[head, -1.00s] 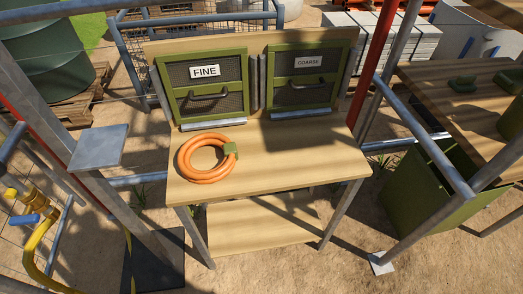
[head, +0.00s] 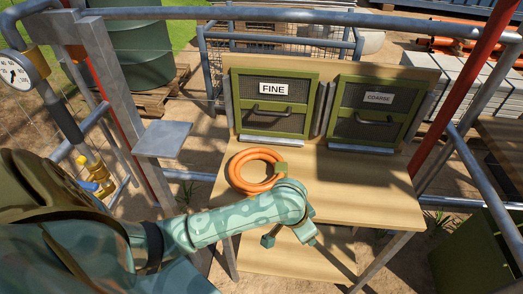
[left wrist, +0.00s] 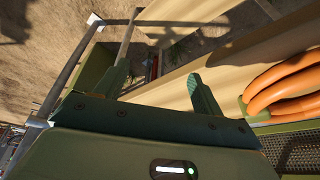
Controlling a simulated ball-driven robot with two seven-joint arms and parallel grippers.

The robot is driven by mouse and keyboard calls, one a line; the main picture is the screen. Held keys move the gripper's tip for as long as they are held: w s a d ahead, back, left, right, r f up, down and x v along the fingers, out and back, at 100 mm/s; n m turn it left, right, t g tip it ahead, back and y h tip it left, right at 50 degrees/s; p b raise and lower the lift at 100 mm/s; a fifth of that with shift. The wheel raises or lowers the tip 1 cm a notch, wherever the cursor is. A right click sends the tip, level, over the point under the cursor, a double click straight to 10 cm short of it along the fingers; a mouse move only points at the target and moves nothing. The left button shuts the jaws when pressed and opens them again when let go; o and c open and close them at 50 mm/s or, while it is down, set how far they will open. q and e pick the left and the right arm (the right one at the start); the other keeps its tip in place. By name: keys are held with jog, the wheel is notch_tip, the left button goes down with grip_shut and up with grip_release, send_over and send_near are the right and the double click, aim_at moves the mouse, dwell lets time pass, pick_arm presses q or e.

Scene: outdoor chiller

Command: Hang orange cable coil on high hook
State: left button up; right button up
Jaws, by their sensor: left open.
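The orange cable coil (head: 243,183), with a green block on its right side, lies flat on the wooden bench's left part. Part of it shows at the right edge of the left wrist view (left wrist: 285,88). My left gripper (head: 290,240) is in front of and to the right of the coil, near the bench's front edge. In the left wrist view its fingers (left wrist: 162,86) are spread and empty, with the coil beside the right finger, apart from it. I cannot make out a hook for certain. My right gripper is not in view.
The bench (head: 375,200) is clear to the right of the coil. Two green mesh doors labelled FINE (head: 273,105) and COARSE (head: 373,115) stand behind it. A grey post with a small shelf (head: 163,139) and a pressure gauge (head: 13,72) is at the left.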

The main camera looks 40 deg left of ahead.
pick_arm(q)
jog(key=w+a+r+n+g+y, duration=0.1)
jog(key=w+a+r+n+g, duration=0.1)
jog(key=w+a+r+n, duration=0.45)
notch_tip(320, 180, up, 8)
jog(key=n+g, duration=0.2)
jog(key=n, duration=0.3)
send_over(281, 166)
jog(key=f+b, duration=0.2)
jog(key=f, duration=0.1)
jog(key=f+b, duration=0.2)
jog(key=f, duration=0.2)
jog(key=f+b, duration=0.2)
jog(key=f, duration=0.1)
jog(key=shift+s+f, duration=0.35)
jog(key=shift+f, duration=0.05)
jog(key=f+b, duration=0.4)
jog(key=f, duration=0.1)
jog(key=shift+w+f+b, duration=0.25)
jog(key=shift+w+b, duration=0.1)
jog(key=shift+w, duration=0.05)
jog(key=shift+s+r, duration=0.1)
jog(key=shift+r, duration=0.15)
jog(key=c, duration=1.4)
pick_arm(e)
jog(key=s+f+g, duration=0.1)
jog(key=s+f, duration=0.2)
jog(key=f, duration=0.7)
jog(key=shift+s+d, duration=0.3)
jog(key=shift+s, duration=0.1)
